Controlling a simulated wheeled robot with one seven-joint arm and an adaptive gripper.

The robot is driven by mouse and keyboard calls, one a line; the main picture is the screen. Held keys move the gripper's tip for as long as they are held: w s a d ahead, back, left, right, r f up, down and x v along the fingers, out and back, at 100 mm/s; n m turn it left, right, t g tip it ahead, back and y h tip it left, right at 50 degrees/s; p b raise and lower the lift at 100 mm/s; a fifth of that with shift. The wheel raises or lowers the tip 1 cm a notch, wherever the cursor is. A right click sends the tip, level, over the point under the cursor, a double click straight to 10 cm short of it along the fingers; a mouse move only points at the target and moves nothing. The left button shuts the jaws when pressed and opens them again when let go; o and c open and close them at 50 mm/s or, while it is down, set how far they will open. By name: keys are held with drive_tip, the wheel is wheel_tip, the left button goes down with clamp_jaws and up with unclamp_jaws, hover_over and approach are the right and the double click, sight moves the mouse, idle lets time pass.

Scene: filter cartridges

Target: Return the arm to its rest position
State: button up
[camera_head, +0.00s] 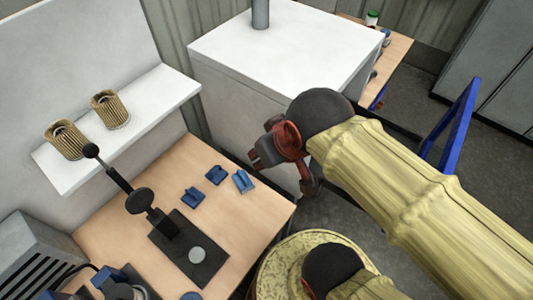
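My arm, in a yellowish fabric sleeve with dark joints, reaches in from the lower right. At its end my gripper (287,172), dark grey with a reddish collar, hangs in the air in front of the white cabinet (229,84), beyond the right edge of the wooden workbench (252,209). Its two fingers look spread apart with nothing between them; it is small and partly turned away. Two tan pleated filter cartridges (66,140) and (110,109) stand side by side on the white shelf (165,95), well left of my gripper.
A black lever press (166,228) stands on the workbench, with several small blue blocks (193,197) beside it. A grey vented box (36,252) is at lower left. A blue frame (459,122) stands behind my arm. A grey cylinder (261,14) stands on the cabinet.

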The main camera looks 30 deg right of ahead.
drive_tip(key=shift+s, duration=0.1)
wheel_tip(320, 180, down, 6)
drive_tip(key=b, duration=0.6)
drive_tip(key=shift+f, duration=0.2)
